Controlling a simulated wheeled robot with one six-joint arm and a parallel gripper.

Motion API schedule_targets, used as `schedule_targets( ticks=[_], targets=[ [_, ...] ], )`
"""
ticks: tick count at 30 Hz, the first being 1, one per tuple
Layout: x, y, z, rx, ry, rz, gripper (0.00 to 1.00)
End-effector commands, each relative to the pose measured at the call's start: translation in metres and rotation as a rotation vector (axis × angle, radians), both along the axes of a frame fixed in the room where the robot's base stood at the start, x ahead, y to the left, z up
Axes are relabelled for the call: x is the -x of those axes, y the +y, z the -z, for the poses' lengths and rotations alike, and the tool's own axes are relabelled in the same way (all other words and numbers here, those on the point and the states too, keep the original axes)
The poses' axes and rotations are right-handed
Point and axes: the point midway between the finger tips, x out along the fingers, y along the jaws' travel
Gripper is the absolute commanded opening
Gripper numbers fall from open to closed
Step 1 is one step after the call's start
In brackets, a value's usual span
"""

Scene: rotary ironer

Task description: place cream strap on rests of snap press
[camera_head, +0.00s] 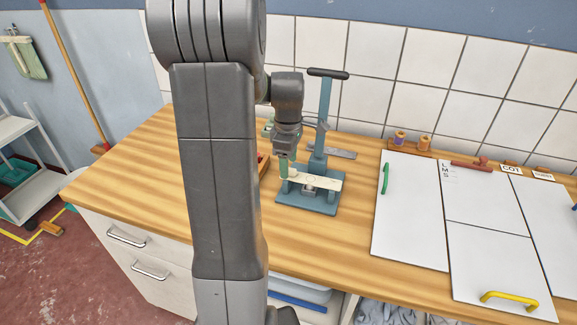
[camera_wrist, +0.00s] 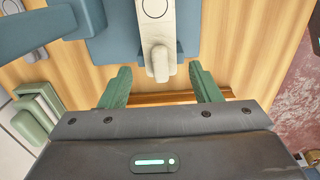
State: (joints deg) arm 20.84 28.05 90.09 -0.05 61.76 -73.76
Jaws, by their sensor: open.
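The cream strap (camera_head: 318,181) lies across the lower part of the blue snap press (camera_head: 325,110), roughly level in the head view. In the wrist view the strap (camera_wrist: 157,28) runs up from a narrower end that overhangs the edge of the press base (camera_wrist: 112,48). My gripper (camera_head: 285,168) is at the strap's left end in the head view. In the wrist view my gripper (camera_wrist: 161,78) has its green fingers spread, one on each side of the strap end and not touching it. The rests under the strap are mostly hidden.
A grey metal strip (camera_head: 332,152) lies behind the press. White boards (camera_head: 410,215) with a green handle (camera_head: 385,178) and a yellow handle (camera_head: 509,299) lie to the right. Two thread spools (camera_head: 412,141) stand at the back. The wooden table front (camera_head: 325,255) is clear.

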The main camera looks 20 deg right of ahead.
Motion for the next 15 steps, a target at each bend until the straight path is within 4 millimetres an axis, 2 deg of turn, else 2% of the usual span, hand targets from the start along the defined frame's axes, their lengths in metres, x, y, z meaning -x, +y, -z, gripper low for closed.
schedule_targets(
  ticks=[3, 9, 15],
  targets=[
    [-0.001, 0.000, -0.028, 0.003, -0.007, 0.000, 0.57],
    [0.000, 0.000, -0.070, 0.002, -0.005, 0.000, 0.57],
    [0.000, 0.000, -0.095, 0.001, -0.001, 0.000, 0.57]
  ],
)
